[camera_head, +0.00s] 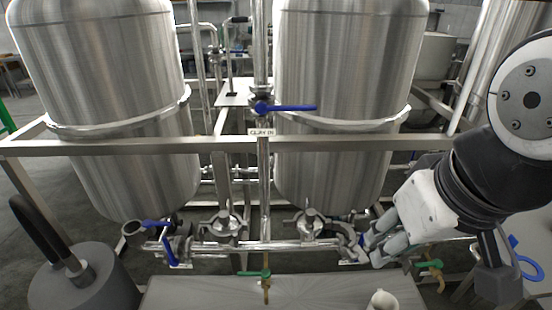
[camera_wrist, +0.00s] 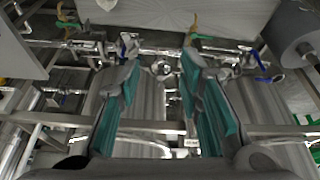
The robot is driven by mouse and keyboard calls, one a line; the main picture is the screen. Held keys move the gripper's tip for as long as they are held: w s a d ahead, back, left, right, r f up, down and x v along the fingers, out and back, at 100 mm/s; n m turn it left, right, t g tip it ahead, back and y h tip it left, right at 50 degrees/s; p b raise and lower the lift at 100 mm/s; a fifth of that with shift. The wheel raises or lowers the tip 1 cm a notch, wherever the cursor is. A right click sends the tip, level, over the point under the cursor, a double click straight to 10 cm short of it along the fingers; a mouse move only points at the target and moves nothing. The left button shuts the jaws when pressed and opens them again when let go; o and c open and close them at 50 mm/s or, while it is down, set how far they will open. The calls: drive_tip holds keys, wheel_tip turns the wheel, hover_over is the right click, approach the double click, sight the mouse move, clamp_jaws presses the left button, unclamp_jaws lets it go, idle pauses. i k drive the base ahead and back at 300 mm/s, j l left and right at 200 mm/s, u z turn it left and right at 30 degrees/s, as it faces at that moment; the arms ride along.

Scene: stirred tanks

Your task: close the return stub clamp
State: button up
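My gripper (camera_head: 378,242) hangs at the right end of the low steel pipe manifold (camera_head: 250,246). In the wrist view its two fingers with teal pads stand wide apart, with nothing held between them (camera_wrist: 160,55). A round metal clamp fitting (camera_head: 310,222) sits on the manifold left of the gripper in the head view. A round fitting also shows between and beyond the fingertips in the wrist view (camera_wrist: 162,68). A second similar fitting (camera_head: 225,221) is further left. I cannot tell which one is the return stub clamp, or whether its lever is open.
Two large steel tanks (camera_head: 95,80) (camera_head: 345,70) stand behind a horizontal frame rail (camera_head: 400,144). A blue-handled valve (camera_head: 168,247) is at the manifold's left end. Green-handled taps (camera_head: 254,274) (camera_head: 430,264) sit low in front. A grey bench top (camera_head: 210,291) lies nearer.

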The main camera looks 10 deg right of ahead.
sight(347, 229)
drive_tip(key=k+l+u, duration=0.15)
drive_tip(key=l, duration=0.25)
drive_tip(key=l+u, duration=0.15)
drive_tip(key=l, duration=0.2)
drive_tip(key=k+l+u, duration=0.15)
drive_tip(key=l, duration=0.2)
drive_tip(key=k+l+u, duration=0.2)
drive_tip(key=l, duration=0.15)
drive_tip(key=k+l+u, duration=0.15)
drive_tip(key=k+l, duration=0.1)
drive_tip(key=l, duration=0.3)
drive_tip(key=k+l+z, duration=0.1)
drive_tip(key=l, duration=0.3)
drive_tip(key=i+l+z, duration=0.15)
drive_tip(key=i, duration=0.25)
